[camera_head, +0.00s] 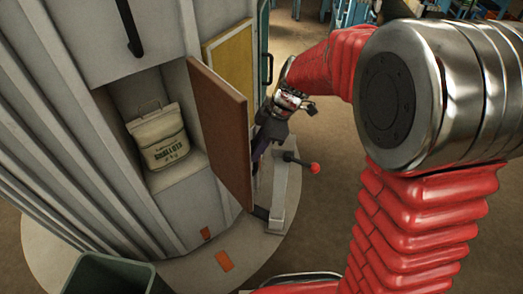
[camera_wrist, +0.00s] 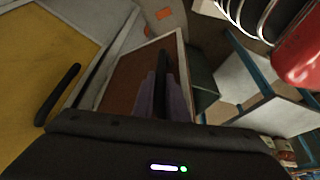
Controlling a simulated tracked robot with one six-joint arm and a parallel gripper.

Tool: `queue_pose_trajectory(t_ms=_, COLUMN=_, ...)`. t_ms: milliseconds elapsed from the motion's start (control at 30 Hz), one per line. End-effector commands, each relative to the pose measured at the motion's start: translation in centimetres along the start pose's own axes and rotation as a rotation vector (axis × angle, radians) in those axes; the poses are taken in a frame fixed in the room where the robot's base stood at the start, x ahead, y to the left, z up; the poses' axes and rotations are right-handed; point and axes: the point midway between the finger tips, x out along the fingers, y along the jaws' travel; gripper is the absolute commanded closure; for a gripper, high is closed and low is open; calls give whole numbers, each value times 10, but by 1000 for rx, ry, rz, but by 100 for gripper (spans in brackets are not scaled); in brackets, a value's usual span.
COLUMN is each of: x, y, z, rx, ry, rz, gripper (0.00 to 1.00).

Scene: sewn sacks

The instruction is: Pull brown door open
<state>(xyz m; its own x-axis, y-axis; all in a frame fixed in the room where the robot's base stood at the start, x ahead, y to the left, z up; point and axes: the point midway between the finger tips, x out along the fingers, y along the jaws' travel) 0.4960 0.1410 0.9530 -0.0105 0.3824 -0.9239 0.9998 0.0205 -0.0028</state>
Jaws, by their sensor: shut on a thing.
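The brown door (camera_head: 220,128) stands swung out from the grey cabinet, with its compartment open to view. Its outer brown face also shows in the wrist view (camera_wrist: 125,82). My gripper (camera_head: 262,150) is on the outer side of the door, partly hidden behind its edge in the head view. In the wrist view, the purple fingers (camera_wrist: 163,98) are shut around the door's dark bar handle (camera_wrist: 163,66). A beige sack (camera_head: 158,138) with dark print sits upright on the compartment's floor.
A yellow door (camera_head: 230,62) is beside the brown one; its black handle (camera_wrist: 57,95) shows in the wrist view. A lever with a red knob (camera_head: 315,168) stands right of the brown door. A dark green bin (camera_head: 108,276) is at the bottom left.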

Motion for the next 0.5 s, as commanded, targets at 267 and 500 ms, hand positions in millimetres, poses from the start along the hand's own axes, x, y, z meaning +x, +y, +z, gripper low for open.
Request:
queue_pose_trajectory(t_ms=267, x=-3, y=3, z=-4, rx=0, ry=5, rz=10, gripper=83)
queue_pose_trajectory(t_ms=500, x=-1, y=1, z=-4, rx=-3, ry=3, rz=5, gripper=69)
